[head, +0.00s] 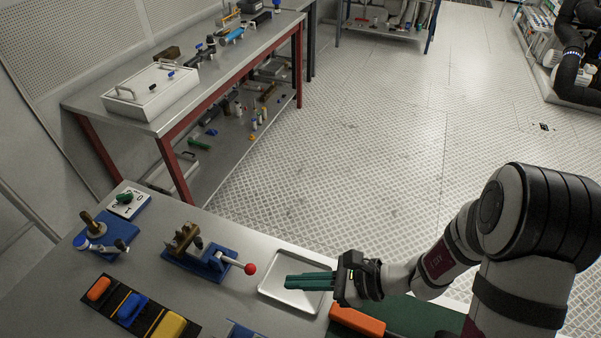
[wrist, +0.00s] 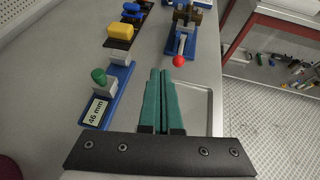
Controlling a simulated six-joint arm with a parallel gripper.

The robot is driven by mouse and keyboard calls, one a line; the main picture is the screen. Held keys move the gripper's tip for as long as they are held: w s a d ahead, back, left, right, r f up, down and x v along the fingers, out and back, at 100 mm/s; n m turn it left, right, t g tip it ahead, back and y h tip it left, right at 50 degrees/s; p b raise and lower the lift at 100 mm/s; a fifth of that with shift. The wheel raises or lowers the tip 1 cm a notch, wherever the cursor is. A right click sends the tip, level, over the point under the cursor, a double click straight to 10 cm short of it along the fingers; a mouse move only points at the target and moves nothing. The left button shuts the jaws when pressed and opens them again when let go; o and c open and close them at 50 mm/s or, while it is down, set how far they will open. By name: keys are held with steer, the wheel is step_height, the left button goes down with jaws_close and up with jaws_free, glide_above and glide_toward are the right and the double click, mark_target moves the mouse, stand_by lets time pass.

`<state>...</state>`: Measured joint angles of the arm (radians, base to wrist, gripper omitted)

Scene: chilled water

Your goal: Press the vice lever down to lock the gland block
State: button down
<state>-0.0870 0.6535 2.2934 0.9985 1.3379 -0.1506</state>
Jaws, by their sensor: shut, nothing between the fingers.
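The vice (head: 202,258) has a blue base and stands on the bench, with the brass-coloured gland block (head: 184,241) at its left end. Its lever (head: 234,263) sticks out to the right and ends in a red ball (head: 250,269). In the wrist view the red ball (wrist: 179,61) shows just beyond my fingertips, with the vice (wrist: 182,38) behind it. My gripper (head: 287,282) has long green fingers, closed together and empty, above the tray and to the right of the ball. In the wrist view the fingers (wrist: 160,72) point toward the ball, with a gap visible.
A shallow metal tray (head: 268,292) lies under my gripper. A black rack (head: 110,311) holds orange, blue and yellow blocks at front left. A blue-based valve fixture (head: 98,243) stands at far left. An orange block (head: 357,320) lies near my wrist. A blue stand labelled 46 mm (wrist: 98,112) is left of my fingers.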

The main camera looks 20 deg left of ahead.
mark_target(262, 285)
steer(key=f+m, duration=0.1)
steer(key=f, duration=0.1)
steer(key=w+f+m+t, duration=0.1)
steer(key=f, duration=0.1)
steer(key=w+a+f+m, duration=0.1)
steer(key=f, duration=0.1)
steer(key=shift+f+t+y, duration=0.1)
steer(key=shift+t+y, duration=0.2)
steer(key=shift+t, duration=0.1)
steer(key=shift+a, duration=0.1)
steer(key=x, duration=0.9)
steer(key=shift+s+a+f, duration=0.1)
steer(key=shift+a+f, duration=0.1)
steer(key=shift+a, duration=0.1)
steer(key=shift+r, duration=0.1)
steer(key=shift+r+h, duration=0.35)
steer(key=shift+h, duration=0.05)
